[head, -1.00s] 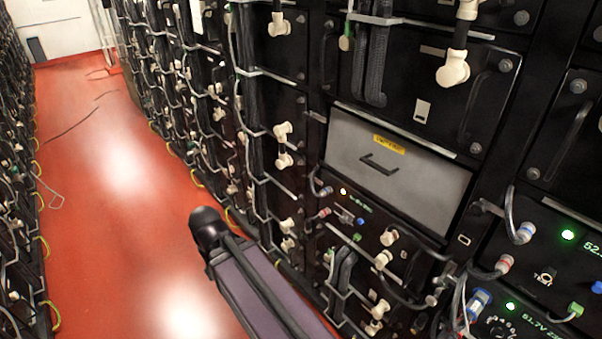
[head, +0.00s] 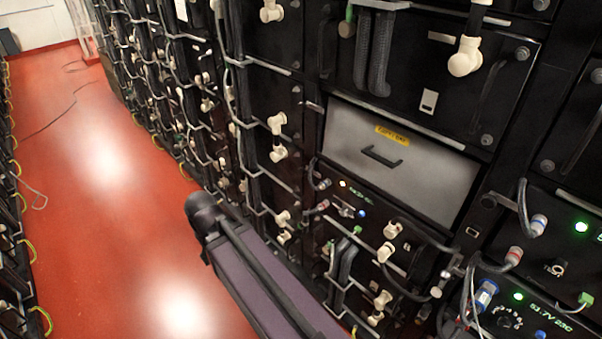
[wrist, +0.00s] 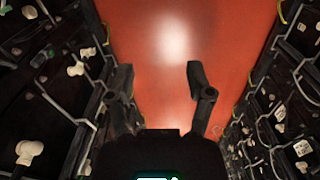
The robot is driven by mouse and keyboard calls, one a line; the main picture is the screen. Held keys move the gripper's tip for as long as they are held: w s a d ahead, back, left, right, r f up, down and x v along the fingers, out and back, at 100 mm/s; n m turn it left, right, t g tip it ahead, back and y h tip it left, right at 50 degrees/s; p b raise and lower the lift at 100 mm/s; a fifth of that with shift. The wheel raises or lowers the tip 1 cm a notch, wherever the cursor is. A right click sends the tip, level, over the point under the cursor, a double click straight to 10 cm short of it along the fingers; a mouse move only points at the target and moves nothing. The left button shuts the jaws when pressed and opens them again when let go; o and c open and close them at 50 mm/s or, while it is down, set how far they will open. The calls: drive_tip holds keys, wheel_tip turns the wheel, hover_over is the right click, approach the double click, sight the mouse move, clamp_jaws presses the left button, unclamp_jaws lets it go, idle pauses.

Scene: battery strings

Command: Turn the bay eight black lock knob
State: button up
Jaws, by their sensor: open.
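I cannot pick out the bay eight black lock knob for certain, as no bay number is readable. In the head view a dark dial with white marks around it (head: 508,318) sits on the lower right panel, beside a green light. A small dark knob (head: 557,268) sits on the panel above it. My gripper (wrist: 161,78) shows in the wrist view with its two dark fingers apart and nothing between them. It points over the red aisle floor, apart from the racks on both sides.
Black battery racks with cream connectors (head: 278,122) and looping cables line the aisle. A grey drawer front (head: 340,135) with a yellow label is set in the right-hand rack. Loose cables (head: 470,290) hang at lower right. The red floor (head: 100,220) is mostly clear.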

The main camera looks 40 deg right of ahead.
drive_tip(key=w+d+f+m+h+b, duration=0.4)
drive_tip(key=d+f+b, duration=0.15)
drive_tip(key=d, duration=0.25)
drive_tip(key=m+t+h+b, duration=0.1)
drive_tip(key=m+h+b, duration=1)
drive_tip(key=h+b, duration=0.45)
approach(300, 173)
drive_tip(key=a+r+y+b, duration=0.1)
drive_tip(key=a+y+b, duration=0.1)
drive_tip(key=a, duration=0.1)
drive_tip(key=shift+s+r+h, duration=0.25)
drive_tip(key=shift+s, duration=0.15)
drive_tip(key=d, duration=0.9)
drive_tip(key=w+d, duration=0.1)
drive_tip(key=d, duration=0.3)
drive_tip(key=shift+d, duration=0.35)
clamp_jaws()
